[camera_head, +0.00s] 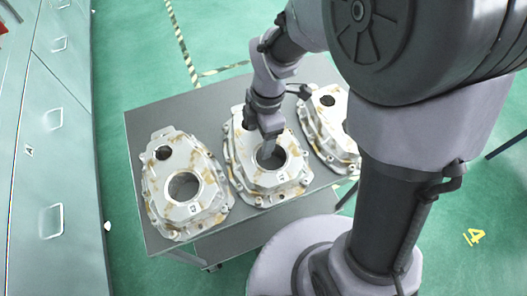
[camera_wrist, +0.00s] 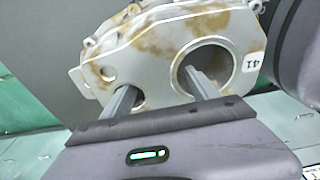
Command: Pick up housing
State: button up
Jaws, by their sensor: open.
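Three pale metal housings with brownish stains lie on a grey table. The middle housing (camera_head: 281,182) is under my gripper (camera_head: 268,146); the left housing (camera_head: 184,188) lies apart from it, and the right housing (camera_head: 326,122) is partly hidden by my arm. In the wrist view the middle housing (camera_wrist: 170,50) shows a large round hole, a smaller hole and a label that seems to read 41. My gripper (camera_wrist: 160,85) is open. One finger overlaps the small hole and the other the large hole; how deep they reach I cannot tell.
The grey table (camera_head: 145,118) has bare room along its back and left edges. Pale green cabinets (camera_head: 55,150) with handles stand along the left. The green floor (camera_head: 130,60) has striped tape behind the table.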

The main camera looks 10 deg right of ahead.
jog(key=shift+f, duration=0.1)
grip_shut()
dwell(0.4)
